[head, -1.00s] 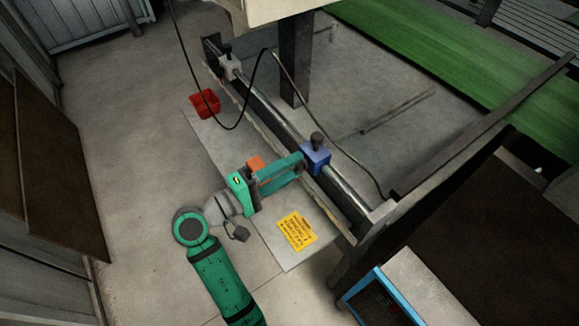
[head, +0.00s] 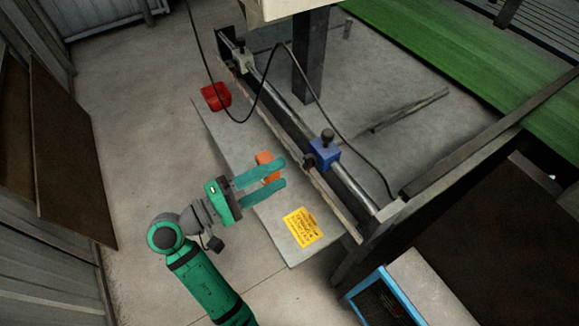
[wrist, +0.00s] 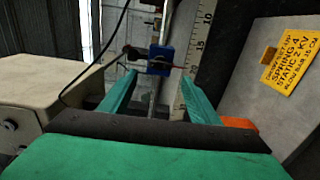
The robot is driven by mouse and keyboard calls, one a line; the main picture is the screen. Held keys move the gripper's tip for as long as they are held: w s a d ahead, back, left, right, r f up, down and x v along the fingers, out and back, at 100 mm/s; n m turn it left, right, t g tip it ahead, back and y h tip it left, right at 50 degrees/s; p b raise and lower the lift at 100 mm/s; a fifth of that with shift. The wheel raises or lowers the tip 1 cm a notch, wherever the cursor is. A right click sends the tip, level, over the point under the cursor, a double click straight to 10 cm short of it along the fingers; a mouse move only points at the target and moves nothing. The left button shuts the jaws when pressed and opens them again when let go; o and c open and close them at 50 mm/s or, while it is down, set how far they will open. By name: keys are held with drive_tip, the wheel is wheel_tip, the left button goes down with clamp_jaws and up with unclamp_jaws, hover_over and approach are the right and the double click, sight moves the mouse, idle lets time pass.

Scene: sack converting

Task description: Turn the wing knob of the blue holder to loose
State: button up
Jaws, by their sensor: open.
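The blue holder (head: 325,155) sits on the round metal rail, with a dark upright knob (head: 327,135) on top. A small dark wing knob (head: 309,160) is on its side facing my gripper; its exact turn is too small to tell. My gripper (head: 284,171) is open and empty, its two teal fingers pointing at the wing knob with a gap between. In the wrist view the blue holder (wrist: 160,60) is beyond and between the fingertips (wrist: 158,78); the wing knob is not clearly made out there.
A second, grey holder (head: 242,62) stands at the rail's far end. A black cable (head: 340,120) hangs near the rail.

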drive_tip(key=shift+v, duration=1.85)
